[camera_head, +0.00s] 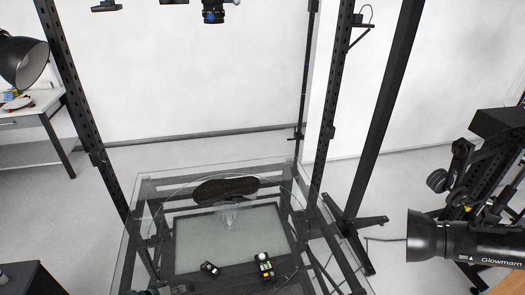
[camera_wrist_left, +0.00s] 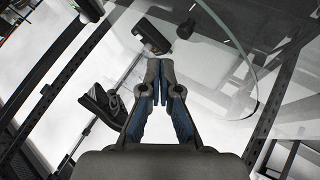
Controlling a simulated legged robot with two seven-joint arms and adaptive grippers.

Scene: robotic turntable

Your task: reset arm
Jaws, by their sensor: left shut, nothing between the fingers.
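My left gripper (camera_wrist_left: 160,68) is shut, with its grey and blue fingertips together and nothing between them. In the head view only a small part of the left gripper (camera_head: 160,289) shows at the bottom edge, by the front of the glass table. My right gripper is not in view.
Two small dark gadgets (camera_head: 209,268) (camera_head: 265,267) are near the table's front. Black frame posts (camera_head: 325,110) rise around the glass table. A large black studio lamp (camera_head: 465,240) is at right. A desk lamp (camera_head: 22,62) and side table stand at left.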

